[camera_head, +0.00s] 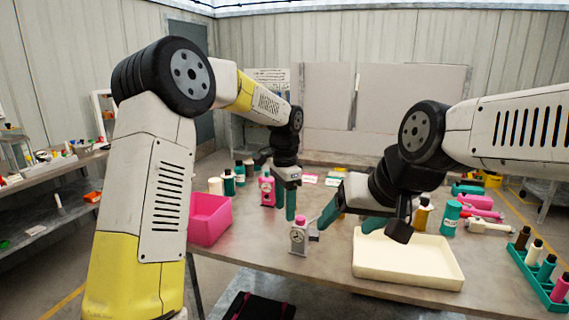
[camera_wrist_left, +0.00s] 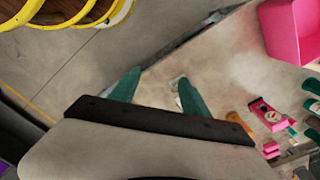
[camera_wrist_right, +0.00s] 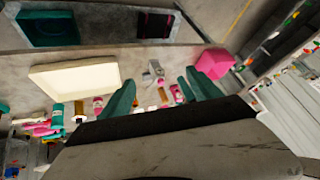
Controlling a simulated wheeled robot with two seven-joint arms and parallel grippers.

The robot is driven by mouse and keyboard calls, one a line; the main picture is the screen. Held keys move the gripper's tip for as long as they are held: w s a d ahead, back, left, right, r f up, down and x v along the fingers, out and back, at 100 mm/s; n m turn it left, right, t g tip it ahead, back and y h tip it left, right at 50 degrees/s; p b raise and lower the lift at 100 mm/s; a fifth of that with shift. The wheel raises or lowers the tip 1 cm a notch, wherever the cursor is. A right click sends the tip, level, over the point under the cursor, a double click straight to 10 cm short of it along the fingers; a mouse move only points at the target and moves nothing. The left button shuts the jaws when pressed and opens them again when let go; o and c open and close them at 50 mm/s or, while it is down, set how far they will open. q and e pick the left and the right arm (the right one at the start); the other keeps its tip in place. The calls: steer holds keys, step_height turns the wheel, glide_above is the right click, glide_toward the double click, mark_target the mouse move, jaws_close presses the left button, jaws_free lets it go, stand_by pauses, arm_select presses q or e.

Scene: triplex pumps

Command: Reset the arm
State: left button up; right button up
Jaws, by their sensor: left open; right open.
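My left gripper (camera_head: 290,207) points down over the table beside the pink pump in the head view; one teal finger shows clearly there. In the left wrist view both fingers of it (camera_wrist_left: 158,92) are apart with nothing held between them. My right gripper (camera_head: 350,218) is behind and right of the grey pump (camera_head: 299,238), near the cream tray. In the right wrist view its fingers (camera_wrist_right: 160,92) are apart and empty. The grey pump shows between them there (camera_wrist_right: 153,72), but I cannot tell whether a finger touches it.
The pink pump (camera_head: 267,190) and pink bin (camera_head: 208,219) stand at the table's left. A cream tray (camera_head: 408,262) lies at the front. Bottles, pink tools and a teal bottle rack (camera_head: 535,278) crowd the right. Bare tabletop (camera_head: 330,262) shows between grey pump and tray.

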arm_select(q)
steer(key=s+a+r+n+t, duration=0.3)
steer(key=s+a+r+n, duration=0.2)
steer(key=s+a+r, duration=0.5)
steer(key=s+a+n+t+h, duration=0.2)
steer(key=s+n, duration=0.5)
steer(key=s, duration=0.9)
steer(key=shift+s+a+n+t, duration=0.35)
steer(key=shift+a+t, duration=0.25)
steer(key=shift+a, duration=0.55)
arm_select(e)
steer(key=s+d, duration=0.2)
steer(key=s, duration=0.1)
steer(key=shift+d+h, duration=0.2)
steer(key=shift+h, duration=0.2)
